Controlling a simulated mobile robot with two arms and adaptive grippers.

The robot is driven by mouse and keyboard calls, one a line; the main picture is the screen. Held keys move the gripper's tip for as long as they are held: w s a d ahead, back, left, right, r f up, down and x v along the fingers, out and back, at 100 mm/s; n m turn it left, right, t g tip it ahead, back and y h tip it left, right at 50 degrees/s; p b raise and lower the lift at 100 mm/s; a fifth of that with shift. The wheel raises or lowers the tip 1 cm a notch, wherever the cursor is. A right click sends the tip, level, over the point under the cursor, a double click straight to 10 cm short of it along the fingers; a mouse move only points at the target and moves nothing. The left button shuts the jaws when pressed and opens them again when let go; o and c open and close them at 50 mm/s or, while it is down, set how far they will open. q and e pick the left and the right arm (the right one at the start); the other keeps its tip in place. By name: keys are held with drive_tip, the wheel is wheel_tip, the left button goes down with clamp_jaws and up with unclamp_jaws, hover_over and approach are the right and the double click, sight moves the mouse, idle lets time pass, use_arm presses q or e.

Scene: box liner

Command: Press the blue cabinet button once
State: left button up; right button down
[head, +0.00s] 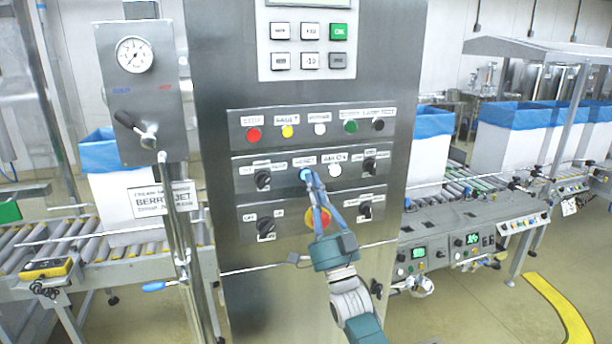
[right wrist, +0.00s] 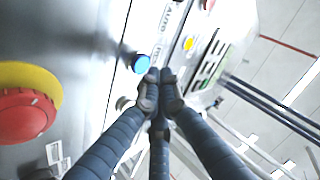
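The blue button (head: 305,174) sits in the middle row of the steel cabinet (head: 215,130). It also shows in the right wrist view (right wrist: 141,64) as a bright blue cap standing out from the panel. My right gripper (head: 310,184) reaches up from below with its fingers drawn together at the tips. In the right wrist view the closed fingertips (right wrist: 159,80) are right beside the blue cap and hold nothing. I cannot tell whether they touch it. My left gripper is not in view.
A red emergency stop on a yellow ring (head: 325,219) lies just below, behind my fingers. A white button (head: 335,170) and black knobs (head: 263,180) flank the blue one. Red, yellow, white, green and black buttons line the row above. Conveyors with lined boxes (head: 110,185) stand either side.

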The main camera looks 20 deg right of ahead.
drive_tip(key=shift+w+b, duration=0.35)
drive_tip(key=shift+w, duration=0.1)
drive_tip(key=shift+w+b, duration=0.3)
drive_tip(key=shift+b, duration=0.1)
idle(0.4)
drive_tip(key=shift+s+r, duration=0.1)
idle(0.3)
drive_tip(key=shift+s+p, duration=0.55)
drive_tip(key=shift+s, duration=0.1)
drive_tip(key=s+p, duration=0.3)
drive_tip(key=s, duration=0.2)
